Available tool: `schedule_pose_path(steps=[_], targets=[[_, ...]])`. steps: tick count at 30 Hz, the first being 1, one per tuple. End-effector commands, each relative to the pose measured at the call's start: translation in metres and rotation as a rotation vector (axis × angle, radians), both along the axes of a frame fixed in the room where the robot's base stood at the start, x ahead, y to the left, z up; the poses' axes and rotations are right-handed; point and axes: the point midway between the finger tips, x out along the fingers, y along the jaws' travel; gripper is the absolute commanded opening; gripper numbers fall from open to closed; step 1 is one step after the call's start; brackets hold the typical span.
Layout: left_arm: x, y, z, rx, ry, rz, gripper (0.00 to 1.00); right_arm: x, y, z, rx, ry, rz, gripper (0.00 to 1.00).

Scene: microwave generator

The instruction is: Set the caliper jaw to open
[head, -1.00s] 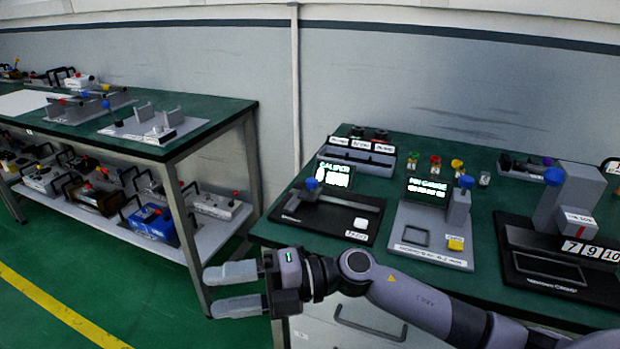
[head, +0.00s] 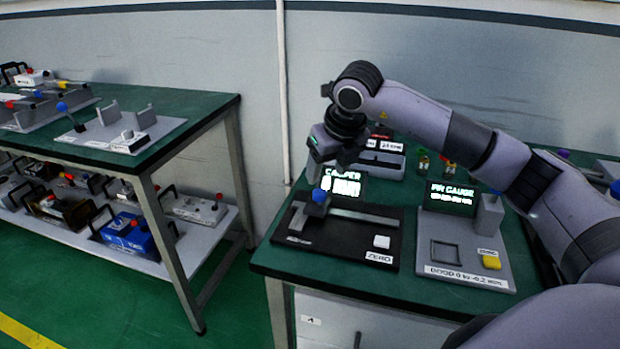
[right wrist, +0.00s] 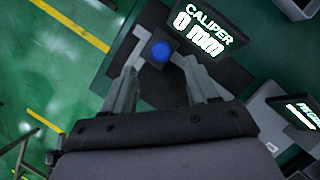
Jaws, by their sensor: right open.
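The caliper station has a black base (head: 345,251) with a grey rail, a blue knob (head: 320,196) on the jaw slider at its left, a white ZERO button (head: 382,242) and a display (head: 343,184). In the right wrist view the display (right wrist: 207,32) reads CALIPER 0 mm. My right gripper (head: 320,176) points down above the knob, in front of the display. In the right wrist view its open, empty fingers (right wrist: 162,72) lie to either side of the blue knob (right wrist: 159,51), which appears beyond the tips. My left gripper is not in view.
A pin gauge station (head: 465,250) with a yellow button stands to the right of the caliper. A grey tray (head: 375,160) and small coloured items are behind. A separate green bench (head: 195,105) with fixtures stands at the left, across a gap.

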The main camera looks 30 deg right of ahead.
Motion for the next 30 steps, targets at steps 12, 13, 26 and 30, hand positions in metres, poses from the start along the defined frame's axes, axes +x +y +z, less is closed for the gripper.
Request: schedule_pose_path(steps=[12, 13, 26, 30], targets=[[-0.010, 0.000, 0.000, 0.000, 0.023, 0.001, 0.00, 0.021, -0.001, -0.052, 0.000, 0.004, 0.000, 0.58], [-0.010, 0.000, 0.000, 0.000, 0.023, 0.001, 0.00, 0.022, -0.001, -0.055, 0.000, 0.004, 0.001, 0.58], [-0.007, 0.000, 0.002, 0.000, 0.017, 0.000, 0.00, 0.026, -0.002, -0.065, 0.000, 0.001, 0.002, 0.52], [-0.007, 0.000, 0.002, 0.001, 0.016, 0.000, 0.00, 0.026, -0.002, -0.065, 0.000, 0.001, 0.002, 0.06]])
